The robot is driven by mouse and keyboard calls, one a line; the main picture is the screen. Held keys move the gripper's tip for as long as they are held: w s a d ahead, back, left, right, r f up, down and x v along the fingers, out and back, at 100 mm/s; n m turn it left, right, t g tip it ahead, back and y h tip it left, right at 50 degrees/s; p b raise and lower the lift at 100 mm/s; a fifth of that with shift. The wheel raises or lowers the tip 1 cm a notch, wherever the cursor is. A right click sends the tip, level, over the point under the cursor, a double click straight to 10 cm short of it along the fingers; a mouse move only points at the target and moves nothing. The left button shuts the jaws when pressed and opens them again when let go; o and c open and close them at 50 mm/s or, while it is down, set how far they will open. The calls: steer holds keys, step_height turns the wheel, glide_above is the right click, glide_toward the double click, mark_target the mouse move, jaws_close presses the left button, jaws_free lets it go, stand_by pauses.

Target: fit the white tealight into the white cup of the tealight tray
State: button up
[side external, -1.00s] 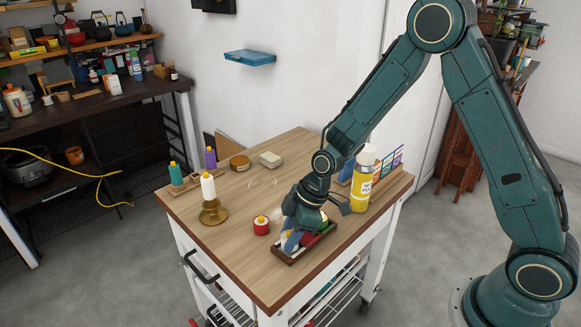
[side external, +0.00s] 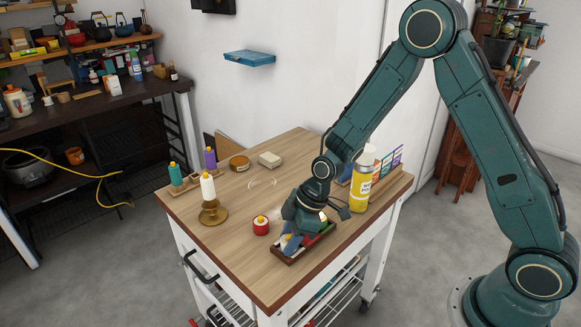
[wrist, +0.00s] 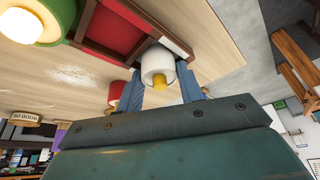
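The white tealight (wrist: 157,66) with its yellow flame tip (wrist: 159,84) sits between the two blue fingers of my gripper (wrist: 160,80) in the wrist view. The fingers appear shut on its sides. In the side view my gripper (side external: 290,243) points down at the near left end of the dark wooden tray (side external: 290,262). The tealight is at the tray's end in the wrist view, overlapping the tray's wall (wrist: 160,35). A red compartment (wrist: 115,28) lies beside it. The white cup is hidden, so I cannot tell how deep the tealight sits.
A red tealight (side external: 261,226) stands on the table left of the tray. A brass candlestick with a white candle (side external: 208,186) is farther left. A yellow canister (side external: 361,188) stands close behind my gripper on the right. The tabletop's front left (side external: 235,255) is clear.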

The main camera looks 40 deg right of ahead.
steer(key=shift+f, duration=0.2)
steer(key=shift+o, duration=0.2)
steer(key=shift+r, duration=0.15)
steer(key=shift+o, duration=0.2)
steer(key=shift+d+r, duration=0.25)
steer(key=shift+r, duration=0.45)
steer(key=v, duration=1.1)
steer(key=shift+a, duration=0.1)
